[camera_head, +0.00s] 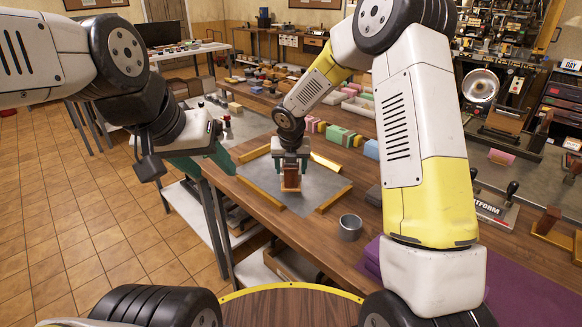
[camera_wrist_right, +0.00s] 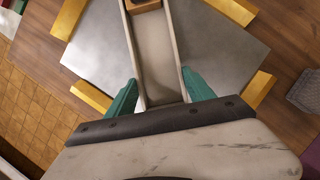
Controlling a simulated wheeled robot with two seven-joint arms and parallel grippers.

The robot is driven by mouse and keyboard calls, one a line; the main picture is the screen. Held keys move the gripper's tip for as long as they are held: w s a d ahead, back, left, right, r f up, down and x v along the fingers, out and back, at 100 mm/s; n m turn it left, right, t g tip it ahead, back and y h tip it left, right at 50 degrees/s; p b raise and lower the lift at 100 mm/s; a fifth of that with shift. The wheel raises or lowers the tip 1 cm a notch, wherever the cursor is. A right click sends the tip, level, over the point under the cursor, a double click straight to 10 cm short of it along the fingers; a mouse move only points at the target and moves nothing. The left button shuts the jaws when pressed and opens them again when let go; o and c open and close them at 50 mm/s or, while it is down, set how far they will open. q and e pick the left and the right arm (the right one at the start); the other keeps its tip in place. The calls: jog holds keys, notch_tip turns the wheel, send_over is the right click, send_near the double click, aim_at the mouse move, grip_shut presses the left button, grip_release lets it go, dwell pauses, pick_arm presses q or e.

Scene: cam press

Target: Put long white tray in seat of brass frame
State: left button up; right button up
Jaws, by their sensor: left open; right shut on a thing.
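The long white tray (camera_wrist_right: 155,62) is a pale, channel-shaped piece with raised side walls. In the right wrist view it runs between the green fingers of my right gripper (camera_wrist_right: 160,84), which is shut on it. A small brown block (camera_wrist_right: 145,4) shows at its far end. The brass frame (camera_head: 333,200) shows as separate yellow bars round a grey plate; a bar also shows in the wrist view (camera_wrist_right: 91,97). My right gripper (camera_head: 290,165) is over the plate, inside the bars. Whether the tray touches the plate is unclear. My left gripper (camera_head: 222,158) is open, left of the plate.
A grey cup (camera_head: 350,227) stands on the wooden table just in front and right of the plate. Coloured blocks (camera_head: 340,135) and pale trays line the table behind. A purple mat (camera_head: 520,295) lies at the right. My right arm crosses the picture's middle.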

jog(key=shift+w+f, duration=0.2)
jog(key=shift+w, duration=0.15)
jog(key=shift+f, duration=1.55)
jog(key=o, duration=1.7)
jog(key=shift+f, duration=0.15)
